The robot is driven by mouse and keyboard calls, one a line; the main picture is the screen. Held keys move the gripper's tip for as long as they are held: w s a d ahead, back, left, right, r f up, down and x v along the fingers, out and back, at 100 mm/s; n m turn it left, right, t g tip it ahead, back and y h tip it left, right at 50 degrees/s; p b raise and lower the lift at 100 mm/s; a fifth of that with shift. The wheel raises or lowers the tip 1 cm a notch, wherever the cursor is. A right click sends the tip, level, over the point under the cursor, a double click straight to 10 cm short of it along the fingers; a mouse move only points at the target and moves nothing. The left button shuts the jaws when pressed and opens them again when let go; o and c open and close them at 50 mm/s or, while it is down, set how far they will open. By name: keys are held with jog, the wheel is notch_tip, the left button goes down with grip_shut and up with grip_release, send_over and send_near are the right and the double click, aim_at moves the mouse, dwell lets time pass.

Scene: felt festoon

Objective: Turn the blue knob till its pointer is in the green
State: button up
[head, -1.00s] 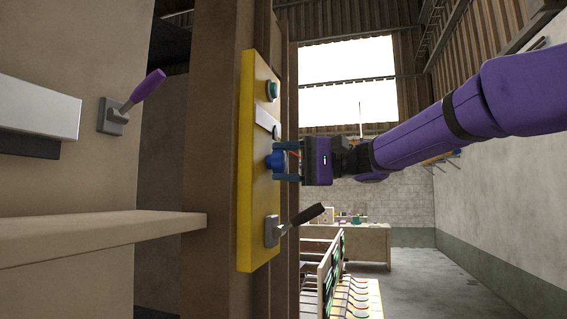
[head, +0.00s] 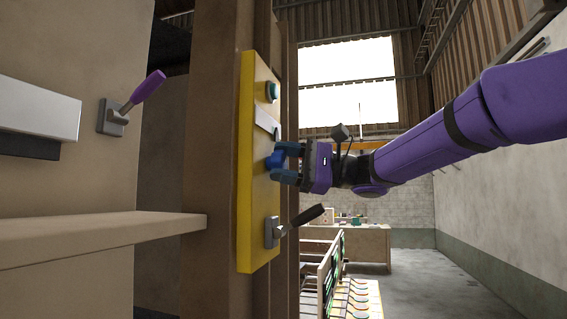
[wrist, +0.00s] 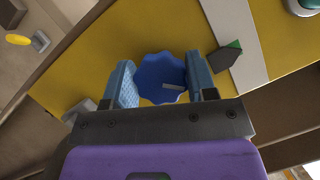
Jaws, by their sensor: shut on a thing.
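The blue knob (head: 275,160) is on the front of a yellow panel (head: 247,190). In the wrist view the scalloped knob (wrist: 158,72) sits between my two blue fingers, with a short grey pointer mark (wrist: 172,87) on its face towards the lower right. My gripper (head: 284,163) is shut on the knob, one finger on each side; it also shows in the wrist view (wrist: 161,82). A dark block with a green part (wrist: 232,47) is to the right of the knob in the wrist view. I cannot tell a green zone around the knob.
A green button (head: 271,91) is above the knob and a black-handled lever (head: 305,215) below it. A purple-handled lever (head: 146,90) and a shelf (head: 100,236) are at left. Open floor lies to the right.

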jog(key=o, duration=0.9)
